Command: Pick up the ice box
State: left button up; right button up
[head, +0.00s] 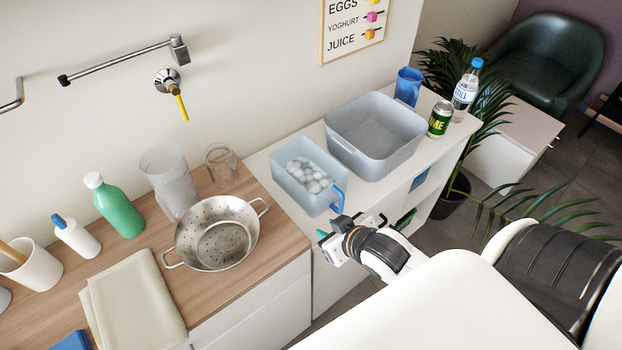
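The ice box (291,189) is a small, pale blue, translucent bin filled with whitish ice lumps (308,174). It stands on the white counter in the head view, left of a larger grey tub. A blue handle (339,197) sticks up at its right end, seemingly from a scoop. My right gripper (347,226) is just in front of the box's near right corner, below the blue handle. Its fingers look spread apart, with nothing seen between them. It appears apart from the box, though the exact gap is hard to judge. My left gripper is not in view.
The grey tub (376,150) stands close right of the box, with a blue jug (408,86), a green can (440,120) and a bottle (465,90) beyond. A steel colander (217,233), a glass (221,163) and a clear pitcher (169,181) stand on the wooden counter to the left.

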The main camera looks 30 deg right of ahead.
jog(key=w+d+r+t+y, duration=0.1)
jog(key=w+d+r+t, duration=0.2)
jog(key=w+r+t, duration=0.15)
jog(key=p, duration=0.1)
send_near(292, 178)
jog(key=w, duration=0.2)
jog(key=shift+w+d+f+g, duration=0.1)
jog(key=shift+w+f+g, duration=0.05)
jog(key=shift+w+g, duration=0.2)
jog(key=p+x, duration=0.1)
jog(key=x, duration=0.4)
jog(key=shift+f, duration=0.15)
jog(key=shift+w+f, duration=0.25)
jog(key=shift+w, duration=0.2)
jog(key=shift+s, duration=0.1)
grip_shut()
dwell(0.3)
